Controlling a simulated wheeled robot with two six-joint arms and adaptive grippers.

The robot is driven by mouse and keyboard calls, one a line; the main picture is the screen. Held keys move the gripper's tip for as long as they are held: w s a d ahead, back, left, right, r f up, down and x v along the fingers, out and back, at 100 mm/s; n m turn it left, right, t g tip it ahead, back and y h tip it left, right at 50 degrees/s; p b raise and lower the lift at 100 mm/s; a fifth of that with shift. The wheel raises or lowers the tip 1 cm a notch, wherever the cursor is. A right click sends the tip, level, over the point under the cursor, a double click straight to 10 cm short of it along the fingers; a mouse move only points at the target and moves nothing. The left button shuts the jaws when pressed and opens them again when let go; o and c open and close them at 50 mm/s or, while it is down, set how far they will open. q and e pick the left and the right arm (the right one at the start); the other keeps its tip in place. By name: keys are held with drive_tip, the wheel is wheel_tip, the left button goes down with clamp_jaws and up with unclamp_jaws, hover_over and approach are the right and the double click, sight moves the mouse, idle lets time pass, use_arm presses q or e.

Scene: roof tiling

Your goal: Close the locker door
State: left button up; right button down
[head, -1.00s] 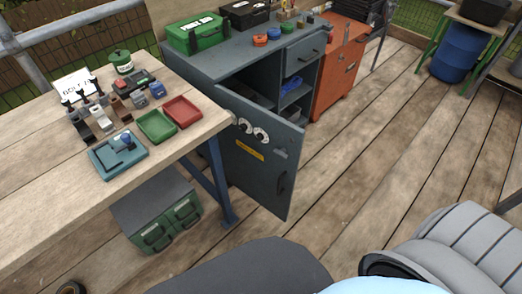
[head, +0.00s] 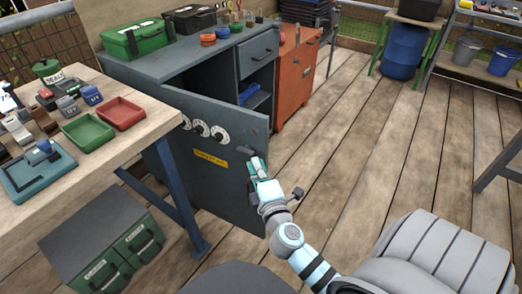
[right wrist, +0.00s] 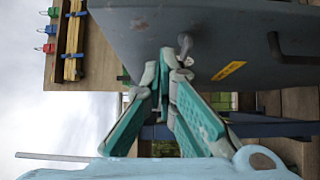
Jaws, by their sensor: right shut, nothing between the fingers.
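The grey locker door (head: 203,150) stands open in the head view, with round dials and a yellow label on its face. It hangs from the grey locker (head: 165,60), whose blue item and shelf show past the door's free edge. My right gripper (head: 257,165) is shut and empty, in front of the door's face near its free edge, over the handle area. In the right wrist view its fingertips (right wrist: 170,62) meet close to the door (right wrist: 225,35), which also shows the door handle (right wrist: 277,48). I cannot tell whether they touch. My left gripper is out of view.
A wooden workbench (head: 60,190) with trays and small parts stands left of the door, its blue leg (head: 177,195) close by. A green drawer box (head: 105,250) sits below it. An orange cabinet (head: 297,75) adjoins the locker. The plank floor right of the door is clear.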

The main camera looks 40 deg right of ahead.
sight(256, 139)
drive_tip(key=w+d, duration=0.3)
drive_tip(key=d, duration=0.1)
drive_tip(key=shift+w+d+b, duration=0.3)
drive_tip(key=shift+w+d, duration=0.05)
drive_tip(key=shift+w, duration=0.05)
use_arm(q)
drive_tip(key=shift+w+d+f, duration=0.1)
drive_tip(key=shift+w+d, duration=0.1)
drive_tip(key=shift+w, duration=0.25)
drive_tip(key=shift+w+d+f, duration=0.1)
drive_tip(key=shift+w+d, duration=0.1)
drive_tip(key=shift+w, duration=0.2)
